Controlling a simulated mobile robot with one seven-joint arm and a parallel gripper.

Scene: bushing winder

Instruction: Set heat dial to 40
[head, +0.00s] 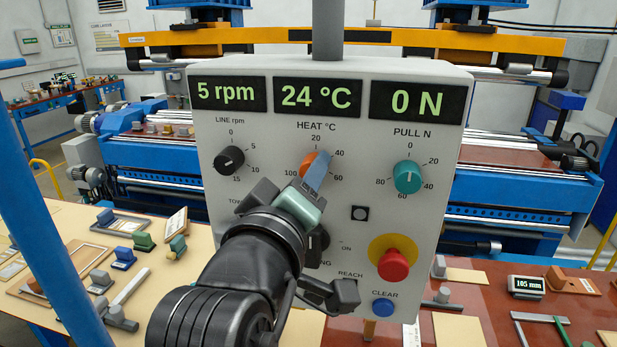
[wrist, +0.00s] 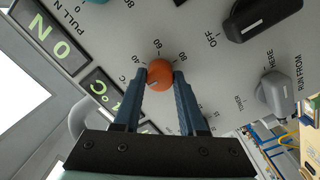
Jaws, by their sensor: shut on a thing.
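The heat dial (head: 307,163) is a small orange knob on the grey control panel (head: 240,196), under the label HEAT °C. In the wrist view the orange heat dial (wrist: 160,73) sits between the two blue fingers of my gripper (wrist: 160,79), one on each side. In the head view my gripper (head: 316,174) comes from below and covers much of the dial. A mark on the knob points down-left in the wrist view, away from the 40 at its upper left. The heat display (head: 317,97) reads 24 °C.
A dark line-speed dial (head: 229,161) is to the left and a teal pull dial (head: 407,177) to the right. A red stop button (head: 393,265) and blue CLEAR button (head: 383,307) are lower right. A grey knob (wrist: 274,92) shows in the wrist view.

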